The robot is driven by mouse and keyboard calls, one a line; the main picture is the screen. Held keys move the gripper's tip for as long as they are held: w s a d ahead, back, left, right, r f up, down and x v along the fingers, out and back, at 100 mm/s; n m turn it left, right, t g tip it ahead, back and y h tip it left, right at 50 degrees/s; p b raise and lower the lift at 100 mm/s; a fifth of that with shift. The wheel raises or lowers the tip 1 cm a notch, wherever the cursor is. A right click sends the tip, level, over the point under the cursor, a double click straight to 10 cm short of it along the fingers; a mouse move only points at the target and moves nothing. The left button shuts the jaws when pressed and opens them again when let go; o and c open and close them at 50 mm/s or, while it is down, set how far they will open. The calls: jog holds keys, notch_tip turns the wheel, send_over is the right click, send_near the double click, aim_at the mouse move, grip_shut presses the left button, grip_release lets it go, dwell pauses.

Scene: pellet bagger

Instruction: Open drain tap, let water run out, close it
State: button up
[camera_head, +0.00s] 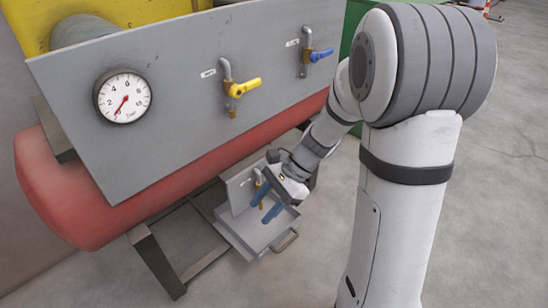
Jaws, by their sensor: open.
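The drain tap (258,176) is a small brass-coloured fitting on a low grey plate below the red tank. My gripper (266,203) is open, with its two blue fingers pointing down and left, right at the tap. The fingers and gripper body hide most of the tap, so its handle position cannot be told. I cannot tell whether a finger touches it. A grey metal drip tray (231,238) lies beneath the tap and gripper. No running water can be made out.
A grey panel (165,110) above carries a gauge (123,96), a yellow-handled valve (243,88) and a blue-handled valve (319,55). The red tank (70,205) and a dark frame leg (158,265) stand left. The floor right of the tray is clear.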

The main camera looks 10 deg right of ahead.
jog(key=w+d+f+m+t+y+p, duration=0.1)
jog(key=w+f+m+t+y+p, duration=0.1)
jog(key=w+f+m+t+y, duration=0.45)
jog(key=w+d+f+m+t+y+p, duration=0.1)
jog(key=w+f+m, duration=0.2)
jog(key=w+m, duration=0.8)
jog(key=w+d+f+m+t+h+p, duration=0.1)
jog(key=w+d+f+m+t+h, duration=0.15)
jog(key=d+f+m+t, duration=0.4)
jog(key=w+d+f+m+t+h+p, duration=0.1)
jog(key=w+d+f+m+t+h, duration=0.15)
jog(key=f+m, duration=0.65)
jog(key=shift+m+t, duration=0.3)
jog(key=shift+t, duration=0.15)
jog(key=b+x, duration=0.1)
jog(key=x, duration=0.2)
jog(key=r+b+x, duration=0.1)
jog(key=x, duration=0.2)
jog(key=shift+w+r, duration=0.2)
jog(key=shift+w, duration=0.15)
jog(key=shift+c, duration=0.3)
